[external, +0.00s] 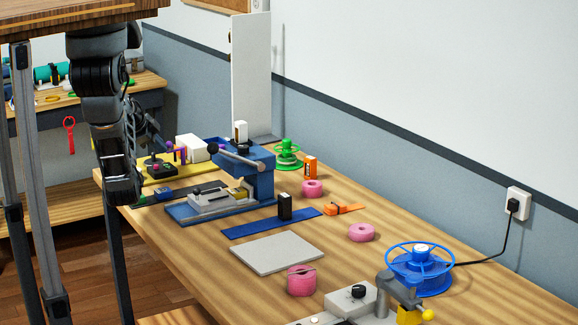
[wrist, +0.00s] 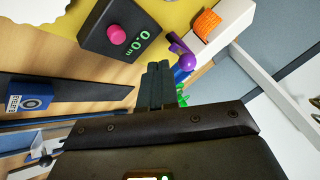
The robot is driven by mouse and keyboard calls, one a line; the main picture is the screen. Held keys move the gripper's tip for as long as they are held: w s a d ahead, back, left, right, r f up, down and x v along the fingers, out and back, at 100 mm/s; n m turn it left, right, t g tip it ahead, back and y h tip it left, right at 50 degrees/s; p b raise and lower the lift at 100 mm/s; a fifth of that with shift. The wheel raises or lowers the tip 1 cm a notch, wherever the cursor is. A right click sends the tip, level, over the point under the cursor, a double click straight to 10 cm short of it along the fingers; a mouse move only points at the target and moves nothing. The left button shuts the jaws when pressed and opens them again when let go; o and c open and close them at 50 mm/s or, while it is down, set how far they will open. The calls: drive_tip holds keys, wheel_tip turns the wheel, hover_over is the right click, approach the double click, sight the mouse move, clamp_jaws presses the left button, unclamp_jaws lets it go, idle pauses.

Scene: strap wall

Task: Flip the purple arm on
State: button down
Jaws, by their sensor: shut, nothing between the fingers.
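The purple arm (wrist: 181,48) is a short curved lever with a rounded purple end, on the white-and-orange unit in the wrist view. In the external view the small purple part (external: 170,147) shows near the far left corner of the bench. My gripper (wrist: 158,66) is shut and empty, its dark fingers close together.
A black box with a pink button and green display (wrist: 120,38) lies beside the purple arm on the yellow board (wrist: 182,10). A blue-labelled box (wrist: 28,98) is at left. The blue press (external: 258,172) stands right of my arm.

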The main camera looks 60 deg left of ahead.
drive_tip(key=d+v, duration=0.1)
drive_tip(key=v, duration=0.9)
drive_tip(key=shift+p, duration=0.45)
drive_tip(key=shift+w, duration=0.2)
